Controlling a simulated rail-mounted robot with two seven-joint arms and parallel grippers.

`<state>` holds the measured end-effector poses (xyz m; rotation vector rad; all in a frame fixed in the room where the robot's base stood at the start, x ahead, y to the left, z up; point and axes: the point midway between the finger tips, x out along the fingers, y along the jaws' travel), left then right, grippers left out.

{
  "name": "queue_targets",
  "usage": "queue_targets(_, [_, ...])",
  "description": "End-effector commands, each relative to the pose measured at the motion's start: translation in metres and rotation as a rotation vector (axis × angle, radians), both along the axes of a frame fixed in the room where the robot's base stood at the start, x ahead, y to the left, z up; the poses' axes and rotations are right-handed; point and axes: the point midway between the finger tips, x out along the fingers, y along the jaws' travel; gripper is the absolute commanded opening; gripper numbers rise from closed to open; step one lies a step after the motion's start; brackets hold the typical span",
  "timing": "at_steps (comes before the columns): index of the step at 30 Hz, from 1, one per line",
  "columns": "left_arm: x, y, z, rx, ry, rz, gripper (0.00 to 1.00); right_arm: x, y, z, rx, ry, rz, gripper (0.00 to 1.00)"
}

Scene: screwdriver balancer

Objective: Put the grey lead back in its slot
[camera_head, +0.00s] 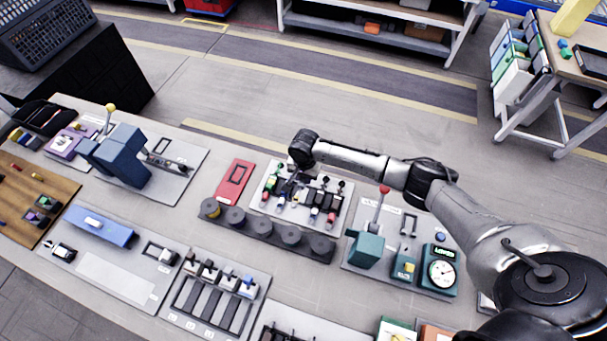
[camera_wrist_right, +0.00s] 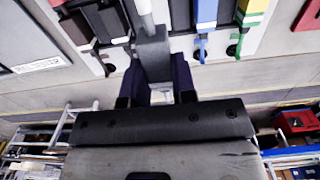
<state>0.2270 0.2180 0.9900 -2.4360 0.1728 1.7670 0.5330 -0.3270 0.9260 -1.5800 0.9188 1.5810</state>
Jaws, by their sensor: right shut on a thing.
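My right gripper (camera_wrist_right: 158,90) is shut on the grey lead (camera_wrist_right: 153,52), a grey block-shaped plug with a light grey end at the top of the wrist view. The lead is in line with a row of coloured leads on a pale board (camera_head: 262,200), between a dark lead and a blue lead (camera_wrist_right: 206,15). In the head view my right gripper (camera_head: 287,186) is over the left part of this board and partly hides it. I cannot tell whether the grey lead touches its slot. My left gripper is not in view.
A yellow-green lead (camera_wrist_right: 246,18) and dark leads (camera_wrist_right: 75,25) sit close beside. In the head view a red plate (camera_head: 235,183) lies to the left, a row of dark round knobs (camera_head: 290,234) in front, and a red-knobbed lever panel (camera_head: 384,190) to the right.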

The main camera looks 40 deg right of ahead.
Motion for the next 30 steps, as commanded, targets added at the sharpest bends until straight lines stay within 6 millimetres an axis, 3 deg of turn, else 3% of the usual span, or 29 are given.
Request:
queue_targets(8, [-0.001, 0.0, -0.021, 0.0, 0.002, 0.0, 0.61, 0.0, 0.0, -0.016, 0.0, -0.001, 0.002, 0.04])
queue_targets(20, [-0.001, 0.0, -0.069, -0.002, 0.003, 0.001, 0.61, 0.0, 0.0, -0.051, 0.0, -0.002, 0.002, 0.04])
queue_targets(21, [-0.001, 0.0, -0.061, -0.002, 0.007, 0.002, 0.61, 0.0, 0.001, -0.05, 0.0, 0.001, 0.001, 0.04])
queue_targets(30, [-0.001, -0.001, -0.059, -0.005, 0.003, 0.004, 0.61, 0.0, 0.0, -0.073, 0.001, 0.0, 0.002, 0.04])
